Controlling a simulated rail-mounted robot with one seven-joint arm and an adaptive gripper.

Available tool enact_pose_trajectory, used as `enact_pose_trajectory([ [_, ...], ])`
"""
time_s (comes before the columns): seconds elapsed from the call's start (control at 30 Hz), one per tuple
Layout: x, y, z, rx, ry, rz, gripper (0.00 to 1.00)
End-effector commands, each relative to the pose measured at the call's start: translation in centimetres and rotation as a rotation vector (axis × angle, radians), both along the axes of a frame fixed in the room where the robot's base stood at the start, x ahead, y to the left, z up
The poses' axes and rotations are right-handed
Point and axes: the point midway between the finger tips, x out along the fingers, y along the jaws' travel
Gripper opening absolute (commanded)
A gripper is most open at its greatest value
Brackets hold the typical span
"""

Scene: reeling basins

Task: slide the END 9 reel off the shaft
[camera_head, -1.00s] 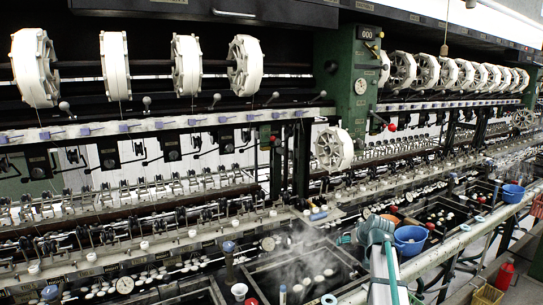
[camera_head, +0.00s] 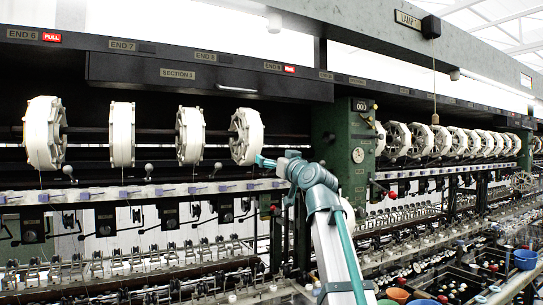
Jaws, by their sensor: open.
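The END 9 reel (camera_head: 246,136) is a white spoked wheel at the right end of the left row of reels. It sits on the dark horizontal shaft (camera_head: 217,133), under the END 9 label (camera_head: 272,66). My gripper (camera_head: 261,161) is at the lower right edge of this reel, small in the view and partly hidden by my own wrist. It is open, and the reel is still on the shaft. I cannot tell whether the fingertips touch the rim.
White reels for END 8 (camera_head: 190,135), END 7 (camera_head: 122,135) and END 6 (camera_head: 45,134) share the shaft to the left. A green column (camera_head: 343,150) with a gauge stands just right. A rail with levers (camera_head: 150,192) runs below. Basins and bowls (camera_head: 525,259) lie lower right.

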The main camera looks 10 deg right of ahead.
Motion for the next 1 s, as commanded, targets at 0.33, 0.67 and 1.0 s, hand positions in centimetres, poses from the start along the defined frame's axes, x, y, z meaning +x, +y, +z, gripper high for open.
enact_pose_trajectory([
  [0.33, -0.6, 1.4, 2.6, 0.008, -0.042, 0.016, 0.95],
  [0.67, 2.0, 2.1, 3.4, 0.008, -0.041, 0.017, 0.95],
  [1.0, 5.5, 3.0, 4.0, 0.008, -0.041, 0.016, 0.95],
])
